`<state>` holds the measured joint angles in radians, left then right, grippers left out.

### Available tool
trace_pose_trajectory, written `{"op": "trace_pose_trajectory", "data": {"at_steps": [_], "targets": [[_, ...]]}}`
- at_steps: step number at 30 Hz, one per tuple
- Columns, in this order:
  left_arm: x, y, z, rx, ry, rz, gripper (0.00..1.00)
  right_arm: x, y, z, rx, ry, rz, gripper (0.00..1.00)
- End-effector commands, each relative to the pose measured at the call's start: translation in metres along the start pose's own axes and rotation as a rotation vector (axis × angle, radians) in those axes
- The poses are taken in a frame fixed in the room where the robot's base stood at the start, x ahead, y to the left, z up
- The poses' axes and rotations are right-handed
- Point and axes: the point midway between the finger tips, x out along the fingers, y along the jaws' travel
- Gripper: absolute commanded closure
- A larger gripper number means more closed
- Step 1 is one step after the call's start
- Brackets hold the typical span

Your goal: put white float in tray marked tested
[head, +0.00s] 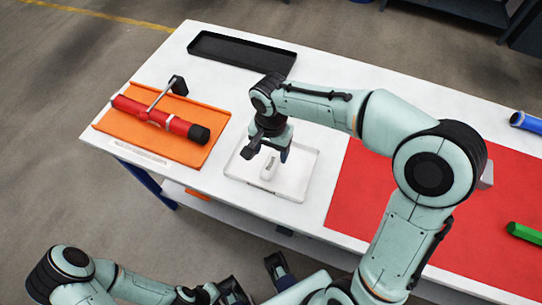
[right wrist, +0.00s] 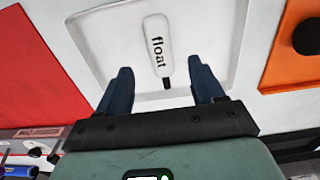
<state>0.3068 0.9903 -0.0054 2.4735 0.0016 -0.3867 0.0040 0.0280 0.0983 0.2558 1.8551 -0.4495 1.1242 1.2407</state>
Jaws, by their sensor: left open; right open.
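The white float (head: 269,168), marked "float" and with a dark tip, lies in a shallow white tray (head: 298,193) on the white table. It also shows in the right wrist view (right wrist: 157,45). My right gripper (head: 266,152) is open above the tray, its fingers (right wrist: 160,85) either side of the float's tipped end and apart from it. My left gripper (head: 255,281) is open and empty, low in front of the table. I cannot read the word "tested" on any tray; a small label strip (head: 139,152) by the orange tray is too small to read.
An orange tray (head: 206,122) holds a red pump-like tool (head: 160,117) at the left. An empty black tray (head: 230,52) lies at the back. A red mat (head: 365,205) covers the right side, with a green piece (head: 524,233) and a blue piece (head: 525,122) at the far right.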

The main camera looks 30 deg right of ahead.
Motion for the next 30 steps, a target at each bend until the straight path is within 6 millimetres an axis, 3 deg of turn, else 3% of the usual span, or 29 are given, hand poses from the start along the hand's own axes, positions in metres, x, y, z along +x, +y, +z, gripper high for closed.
{"op": "trace_pose_trajectory", "data": {"at_steps": [3,10,30], "targets": [[-0.005,0.001,0.0,0.0,0.0,0.0,0.57,-0.026,-0.001,0.0,0.0,0.003,-0.003,0.33],[-0.008,0.003,0.0,0.0,0.001,0.0,0.57,-0.053,-0.001,0.0,-0.001,0.001,-0.001,0.33],[-0.008,0.003,0.0,0.001,0.001,0.001,0.57,-0.056,0.0,0.0,0.0,0.0,0.001,0.33]]}}
